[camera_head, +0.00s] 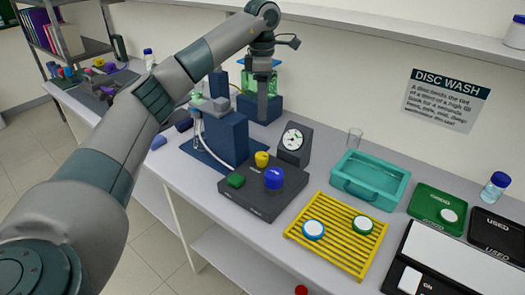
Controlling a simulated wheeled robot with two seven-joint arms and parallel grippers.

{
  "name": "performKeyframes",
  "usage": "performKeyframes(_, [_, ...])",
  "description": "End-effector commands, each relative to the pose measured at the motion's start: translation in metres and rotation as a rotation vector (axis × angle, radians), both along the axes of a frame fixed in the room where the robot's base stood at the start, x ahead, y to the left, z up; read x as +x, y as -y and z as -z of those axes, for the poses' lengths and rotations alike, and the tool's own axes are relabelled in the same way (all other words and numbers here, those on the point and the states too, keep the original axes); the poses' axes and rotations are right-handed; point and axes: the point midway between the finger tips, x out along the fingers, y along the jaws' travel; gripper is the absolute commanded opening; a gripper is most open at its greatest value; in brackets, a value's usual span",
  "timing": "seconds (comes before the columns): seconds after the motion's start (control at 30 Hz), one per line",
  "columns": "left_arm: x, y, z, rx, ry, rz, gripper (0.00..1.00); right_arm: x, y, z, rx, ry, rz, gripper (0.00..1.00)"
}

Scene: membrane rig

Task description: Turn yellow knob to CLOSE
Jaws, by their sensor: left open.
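The yellow knob (262,158) stands on the back edge of a dark control box (262,203) in the middle of the bench. A green knob (236,181) and a round blue knob (274,179) sit in front of it on the same box. Any OPEN or CLOSE marking is too small to read. My left arm reaches in from the left, high over the bench. My left gripper (263,112) points down behind the yellow knob in the picture, apart from it, in front of the blue and green apparatus. It is open; its fingertips are hard to make out. My right gripper is not in view.
A pressure gauge (293,141) stands right behind the box. A blue block (226,138) with tubing stands to its left. A yellow rack (337,247) with two capped discs, a teal tray (375,196) and a green tray (425,212) lie to the right. A shelf overhangs the back.

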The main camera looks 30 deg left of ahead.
Motion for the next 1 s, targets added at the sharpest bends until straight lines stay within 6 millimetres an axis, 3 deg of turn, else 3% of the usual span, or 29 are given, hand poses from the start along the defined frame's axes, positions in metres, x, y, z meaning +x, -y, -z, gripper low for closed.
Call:
performKeyframes(0.37, [-0.001, 0.000, 0.033, 0.000, -0.004, -0.001, 0.52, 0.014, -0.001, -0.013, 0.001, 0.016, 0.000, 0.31])
performKeyframes(1.0, [-0.001, 0.001, 0.143, -0.001, -0.003, 0.000, 0.52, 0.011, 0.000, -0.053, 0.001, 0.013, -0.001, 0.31])
